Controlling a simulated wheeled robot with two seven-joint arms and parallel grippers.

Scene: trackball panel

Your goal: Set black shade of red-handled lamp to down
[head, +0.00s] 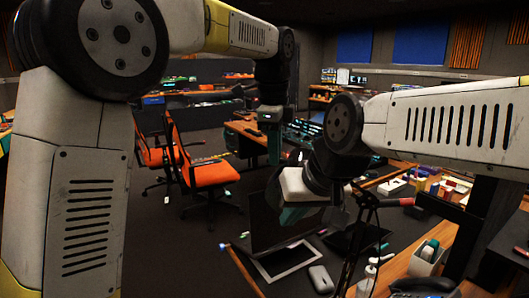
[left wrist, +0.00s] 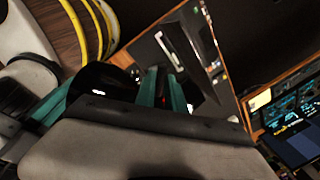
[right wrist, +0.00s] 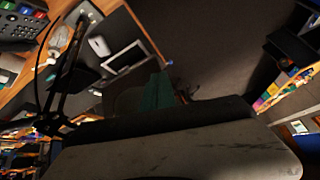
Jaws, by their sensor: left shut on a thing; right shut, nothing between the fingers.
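My left gripper (head: 274,150) hangs fingers down at the middle of the head view. In the left wrist view its teal fingers (left wrist: 164,92) are shut on a small red part, which looks like the lamp's red handle (left wrist: 165,99). A glossy black rounded form (left wrist: 106,78) beside the fingers looks like the black shade; its tilt is not clear. My right gripper (head: 290,216) is lower, its teal fingers shut and empty, as the right wrist view (right wrist: 158,91) shows. It is apart from the handle.
A thin black jointed stand (head: 366,215) rises from the desk beside my right gripper. A tablet (head: 287,261) and a white mouse (head: 321,279) lie on the desk. Orange chairs (head: 211,178) stand at the left. Boxes and small tools crowd the desk's right side.

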